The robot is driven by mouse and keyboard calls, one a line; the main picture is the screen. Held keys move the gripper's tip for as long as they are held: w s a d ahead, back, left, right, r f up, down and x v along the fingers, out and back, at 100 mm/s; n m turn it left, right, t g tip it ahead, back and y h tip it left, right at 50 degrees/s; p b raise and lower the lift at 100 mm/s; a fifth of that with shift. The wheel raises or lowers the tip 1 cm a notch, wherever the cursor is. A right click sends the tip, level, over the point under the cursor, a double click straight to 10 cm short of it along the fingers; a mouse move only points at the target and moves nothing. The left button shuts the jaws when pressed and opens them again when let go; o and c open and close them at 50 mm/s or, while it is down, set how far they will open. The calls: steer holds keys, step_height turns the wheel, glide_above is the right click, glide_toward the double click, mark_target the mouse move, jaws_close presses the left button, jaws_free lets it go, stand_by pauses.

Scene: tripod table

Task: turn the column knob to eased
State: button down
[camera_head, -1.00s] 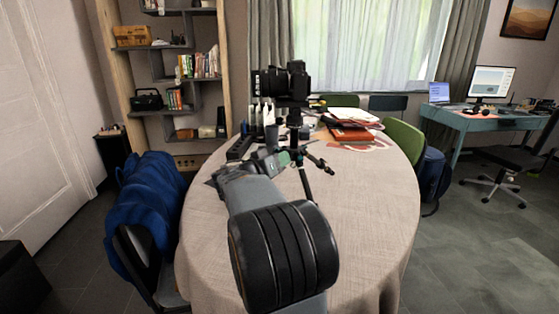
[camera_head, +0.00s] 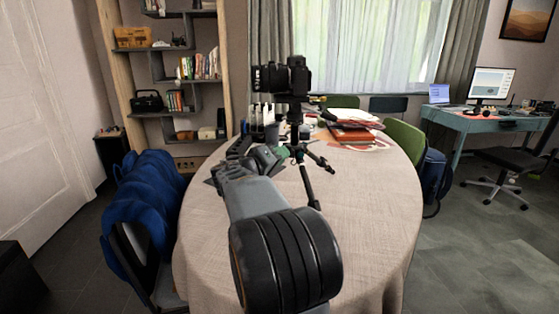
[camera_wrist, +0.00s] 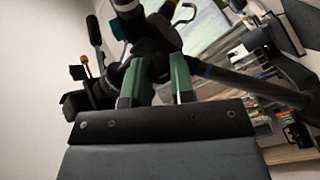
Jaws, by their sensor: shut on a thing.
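A black camera (camera_head: 280,77) stands upright on a dark tripod (camera_head: 296,118) on the round table (camera_head: 365,215). My gripper (camera_head: 282,155), with green fingers, is at the tripod's column below the camera, on its near side. In the wrist view the two green fingers of my gripper (camera_wrist: 155,80) are closed around a dark part of the tripod (camera_wrist: 152,50). The column knob itself is hard to make out; it is dark and mostly hidden by the fingers, and I cannot tell its setting. Tripod legs spread around the fingers.
Several bottles or small items (camera_head: 262,118) stand behind the tripod to the left. The table's right front is clear.

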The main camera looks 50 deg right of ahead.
steer(key=n+p, duration=0.3)
steer(key=n, duration=0.9)
stand_by(0.6)
steer(key=shift+f, duration=0.1)
steer(key=c, duration=1)
jaws_free()
steer(key=shift+o, duration=0.2)
steer(key=a+p, duration=0.2)
steer(key=a, duration=1.1)
steer(key=shift+a, duration=0.4)
